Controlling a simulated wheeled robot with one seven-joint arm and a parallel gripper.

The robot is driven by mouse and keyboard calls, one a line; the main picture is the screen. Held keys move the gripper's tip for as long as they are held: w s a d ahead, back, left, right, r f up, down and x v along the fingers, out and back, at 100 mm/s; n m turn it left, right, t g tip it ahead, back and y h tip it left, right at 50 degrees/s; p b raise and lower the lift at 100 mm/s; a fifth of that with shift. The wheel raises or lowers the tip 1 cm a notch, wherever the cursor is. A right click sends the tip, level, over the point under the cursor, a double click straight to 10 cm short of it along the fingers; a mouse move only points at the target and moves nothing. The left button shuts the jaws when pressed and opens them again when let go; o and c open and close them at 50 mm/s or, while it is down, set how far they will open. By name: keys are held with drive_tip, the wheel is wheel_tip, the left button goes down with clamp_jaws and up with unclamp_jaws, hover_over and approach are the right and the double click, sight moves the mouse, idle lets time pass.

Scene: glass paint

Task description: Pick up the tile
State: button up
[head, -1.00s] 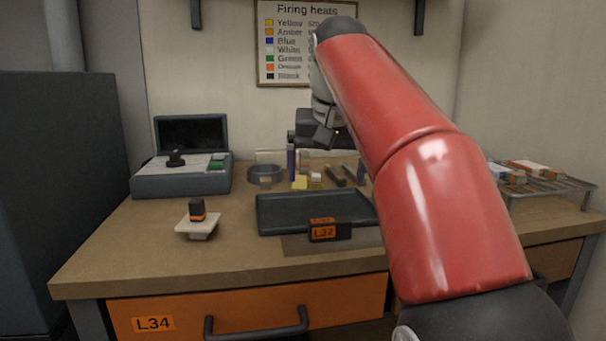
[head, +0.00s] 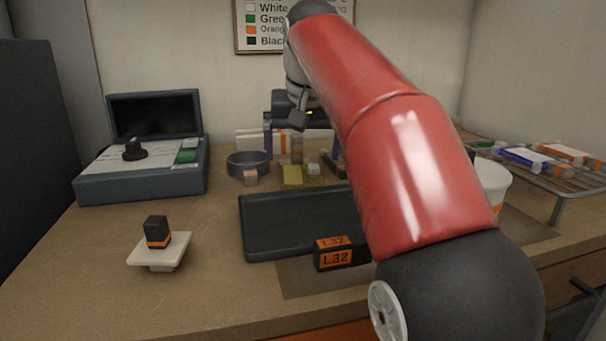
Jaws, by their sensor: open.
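A pale square tile-like plate (head: 140,257) lies on a small pale support at the table's left front. A black block with an orange band (head: 156,232) stands on it. I cannot tell for certain whether this plate is the tile. My gripper (head: 302,150) is open, pointing down over the back of the table, behind the dark tray. It is well to the right of and behind the pale plate. My red arm hides part of the gripper and the tray's right side.
An empty-looking dark tray (head: 290,240) lies mid-table with an L32 label block (head: 340,254) in front. A grey box with a knob (head: 145,180), a round dark dish (head: 240,165) and small blocks stand behind. A white cup (head: 492,182) and a wire rack (head: 560,185) are right.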

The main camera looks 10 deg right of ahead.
sight(302, 174)
drive_tip(key=x, duration=0.4)
drive_tip(key=shift+f+b, duration=0.35)
drive_tip(key=shift+b, duration=0.05)
drive_tip(key=c, duration=1.1)
drive_tip(key=shift+c, duration=0.2)
drive_tip(key=shift+r, duration=0.2)
wheel_tip(302, 174, up, 3)
drive_tip(key=shift+f+p, duration=0.15)
drive_tip(key=shift+p, duration=0.4)
wheel_tip(302, 174, up, 7)
